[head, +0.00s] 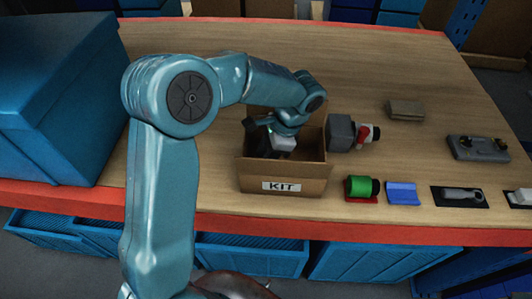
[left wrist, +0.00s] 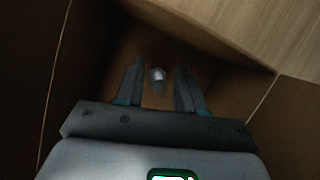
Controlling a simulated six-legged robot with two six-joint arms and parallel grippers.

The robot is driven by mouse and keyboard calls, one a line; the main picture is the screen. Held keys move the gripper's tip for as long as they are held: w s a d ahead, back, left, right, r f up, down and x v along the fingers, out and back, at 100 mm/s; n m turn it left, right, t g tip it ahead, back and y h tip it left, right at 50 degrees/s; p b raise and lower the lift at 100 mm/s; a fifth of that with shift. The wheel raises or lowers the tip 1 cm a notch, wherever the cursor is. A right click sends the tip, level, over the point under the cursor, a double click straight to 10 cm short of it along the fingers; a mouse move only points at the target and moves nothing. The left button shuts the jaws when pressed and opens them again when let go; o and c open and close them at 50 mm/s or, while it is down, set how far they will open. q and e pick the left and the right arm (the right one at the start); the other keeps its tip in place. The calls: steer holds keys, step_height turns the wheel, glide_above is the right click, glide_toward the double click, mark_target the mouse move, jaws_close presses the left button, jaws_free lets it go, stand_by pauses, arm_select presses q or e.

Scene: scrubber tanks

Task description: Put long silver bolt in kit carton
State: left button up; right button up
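The kit carton (head: 285,187) is an open brown box labelled KIT, standing on the table in the middle of the head view. My left gripper (head: 268,146) reaches down into it from above. In the left wrist view my left gripper's fingers (left wrist: 158,85) stand apart, with the carton walls (left wrist: 95,50) around them. A small silver piece (left wrist: 157,74), seemingly the end of the long silver bolt, shows between the fingers with a gap on each side. Its full length is hidden. My right gripper is in neither view.
Right of the carton are a grey block (head: 341,133), a red and white part (head: 366,134), a green spool (head: 359,187), a blue piece (head: 402,193) and a silver part on a dark mat (head: 440,199). A large blue bin (head: 60,95) stands left.

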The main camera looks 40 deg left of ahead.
arm_select(q)
steer(key=v, duration=1.2)
steer(key=shift+r, duration=0.2)
